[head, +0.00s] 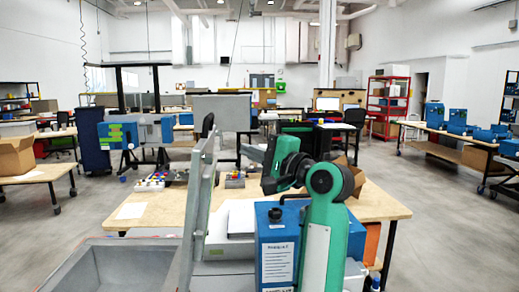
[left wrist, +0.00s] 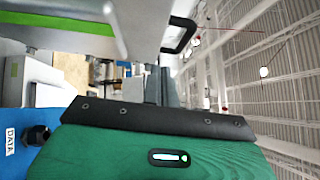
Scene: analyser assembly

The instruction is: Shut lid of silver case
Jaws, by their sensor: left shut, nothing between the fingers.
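The silver case (head: 125,262) is open in the foreground at the lower left of the head view. Its grey lid (head: 201,205) stands up nearly vertical on the right side of the case. My left gripper (head: 250,155) is shut and empty, just right of the lid's upper part. I cannot tell whether it touches the lid. In the left wrist view, a silver panel with a black handle (left wrist: 181,36), apparently the lid, crosses the top, close beyond my left gripper (left wrist: 163,85). My right gripper is not in view.
A blue box (head: 277,245) with a paper label stands right of the lid, close under my left arm. The wooden table (head: 385,206) carries small colored parts (head: 155,181), a white sheet (head: 131,211) and a cardboard box (head: 372,196).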

